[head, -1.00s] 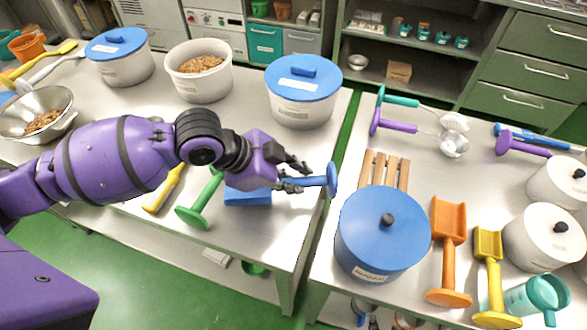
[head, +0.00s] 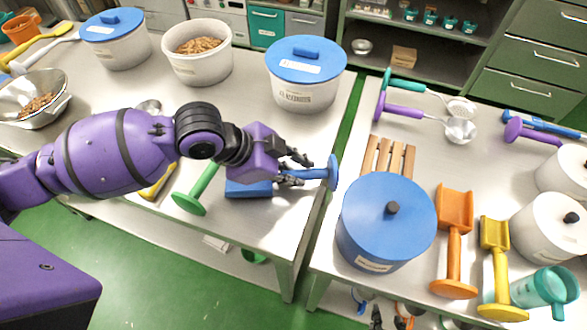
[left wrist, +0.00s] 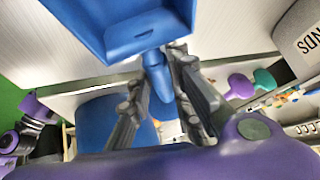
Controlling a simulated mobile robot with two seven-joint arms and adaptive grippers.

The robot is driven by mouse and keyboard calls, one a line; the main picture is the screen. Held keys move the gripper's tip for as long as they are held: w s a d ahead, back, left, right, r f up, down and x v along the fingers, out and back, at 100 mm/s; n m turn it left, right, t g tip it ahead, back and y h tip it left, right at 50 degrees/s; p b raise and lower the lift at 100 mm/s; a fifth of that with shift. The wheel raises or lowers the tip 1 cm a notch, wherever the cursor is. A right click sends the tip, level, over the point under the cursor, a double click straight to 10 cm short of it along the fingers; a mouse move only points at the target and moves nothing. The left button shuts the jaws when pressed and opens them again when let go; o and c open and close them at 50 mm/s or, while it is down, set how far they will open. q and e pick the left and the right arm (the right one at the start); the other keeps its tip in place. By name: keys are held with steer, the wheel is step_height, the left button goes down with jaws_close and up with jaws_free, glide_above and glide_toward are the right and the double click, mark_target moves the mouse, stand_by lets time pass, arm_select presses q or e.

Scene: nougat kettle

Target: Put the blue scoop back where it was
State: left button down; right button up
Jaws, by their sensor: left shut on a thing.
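The blue scoop (head: 250,188) is low at the right end of the left table, its square pan to the left and its handle pointing right. The round handle end (head: 333,172) reaches the table's right edge. My left gripper (head: 298,170) is shut on the handle between pan and round end. In the left wrist view, the scoop's pan (left wrist: 135,38) fills the top and its handle runs down between my fingers (left wrist: 160,72). Whether the pan touches the table is hard to tell.
A green scoop (head: 190,203) lies just left of the blue scoop. A blue-lidded pot (head: 303,92) stands behind. Across a narrow gap, the right table holds a large blue pot (head: 385,225), a wooden rack (head: 400,158), an orange scoop (head: 455,245) and a yellow scoop (head: 495,270).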

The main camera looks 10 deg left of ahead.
arm_select(q)
steer(key=shift+f, duration=0.3)
steer(key=c, duration=1.5)
jaws_free()
